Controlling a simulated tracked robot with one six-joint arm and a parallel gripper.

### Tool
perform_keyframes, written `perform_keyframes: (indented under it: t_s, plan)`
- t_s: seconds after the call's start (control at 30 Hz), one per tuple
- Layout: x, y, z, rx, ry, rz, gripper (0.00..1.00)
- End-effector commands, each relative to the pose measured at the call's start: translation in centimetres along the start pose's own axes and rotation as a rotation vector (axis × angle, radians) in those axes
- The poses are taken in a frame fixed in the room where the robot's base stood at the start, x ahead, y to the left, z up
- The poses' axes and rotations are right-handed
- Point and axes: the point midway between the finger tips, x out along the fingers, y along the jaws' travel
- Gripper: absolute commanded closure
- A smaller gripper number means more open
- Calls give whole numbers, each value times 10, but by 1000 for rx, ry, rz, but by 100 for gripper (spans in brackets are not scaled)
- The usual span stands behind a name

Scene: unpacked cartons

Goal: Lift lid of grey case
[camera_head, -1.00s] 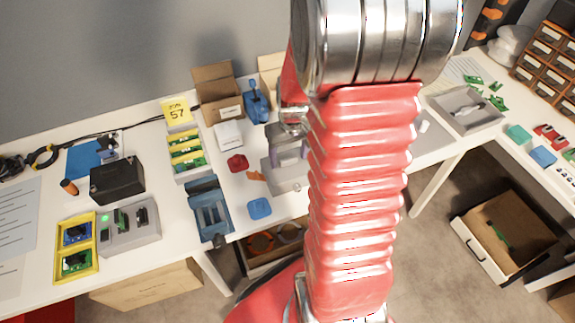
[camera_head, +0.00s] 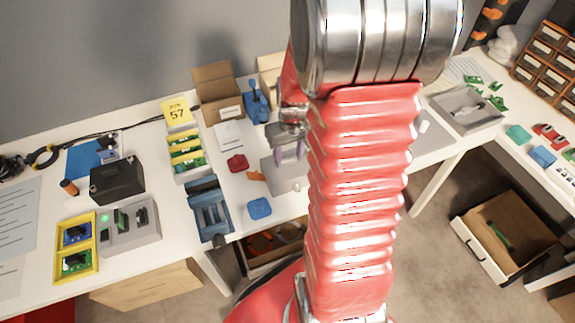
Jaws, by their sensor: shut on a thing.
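The grey case (camera_head: 272,178) sits near the front edge of the white table, left of my red arm. A small round light knob shows near its front edge. My arm hides its right side. My gripper (camera_head: 290,151) is over the back part of the case, with two purplish fingers pointing down. It is shut on the case's lid, though the grip itself is small and partly hidden. I cannot tell how far the lid is raised.
A blue clamp-like tool (camera_head: 256,103) and an open carton (camera_head: 217,92) stand behind. A red piece (camera_head: 237,163), a blue piece (camera_head: 259,208) and a blue-grey tray (camera_head: 209,209) lie to the left. My arm covers the table's middle.

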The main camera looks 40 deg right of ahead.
Motion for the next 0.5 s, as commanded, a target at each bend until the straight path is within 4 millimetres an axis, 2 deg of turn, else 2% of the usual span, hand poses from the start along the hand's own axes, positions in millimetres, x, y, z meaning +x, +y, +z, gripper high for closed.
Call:
perform_keyframes:
  t_s: [0.27,0.5]
  plan:
    - [-2,0,0,0,1,0,82]
    - [-23,0,-3,0,3,0,82]
